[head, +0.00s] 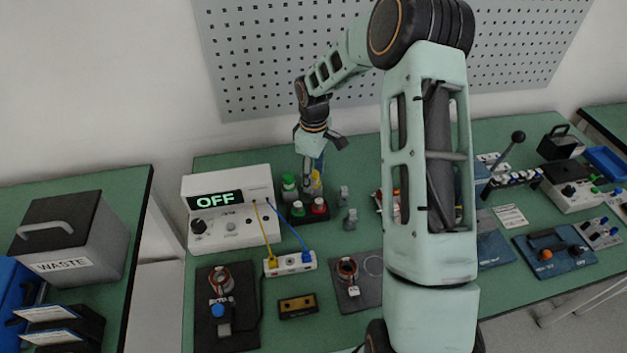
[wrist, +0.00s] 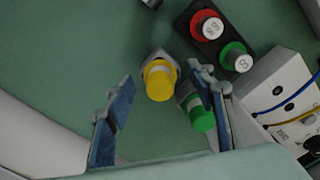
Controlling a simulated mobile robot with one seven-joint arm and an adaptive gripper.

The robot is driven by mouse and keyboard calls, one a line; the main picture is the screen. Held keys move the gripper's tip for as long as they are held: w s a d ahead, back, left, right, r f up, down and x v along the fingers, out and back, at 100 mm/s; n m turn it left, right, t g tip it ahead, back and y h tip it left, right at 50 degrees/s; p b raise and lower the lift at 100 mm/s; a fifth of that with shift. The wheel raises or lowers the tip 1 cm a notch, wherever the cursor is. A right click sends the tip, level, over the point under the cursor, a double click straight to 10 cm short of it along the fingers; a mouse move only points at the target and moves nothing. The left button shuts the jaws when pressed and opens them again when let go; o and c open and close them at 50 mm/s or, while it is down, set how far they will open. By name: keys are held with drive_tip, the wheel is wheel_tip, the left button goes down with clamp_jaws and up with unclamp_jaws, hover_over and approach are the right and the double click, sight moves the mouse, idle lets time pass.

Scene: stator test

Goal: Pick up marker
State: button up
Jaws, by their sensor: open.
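Two upright capped, marker-like things stand close together on the green bench. The yellow-capped one (wrist: 159,82) is between my fingers in the wrist view, and its yellow top (head: 316,182) shows below my gripper in the head view. The green-capped one (wrist: 201,117) is close beside the right finger in the wrist view; I cannot tell if they touch. It also shows in the head view (head: 289,184). My gripper (wrist: 160,78) is open with blue-padded fingers and holds nothing; in the head view (head: 314,163) it points down over the pair. The lower bodies are mostly hidden.
A black block with red and green knobs (wrist: 222,42) is close by. The white box reading OFF (head: 230,212) stands to the left, with yellow and blue cables to a white terminal strip (head: 290,264). Small grey pieces (head: 350,220) are to the right. A pegboard (head: 290,60) is behind.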

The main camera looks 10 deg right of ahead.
drive_tip(key=c, duration=1.2)
drive_tip(key=shift+r, duration=0.15)
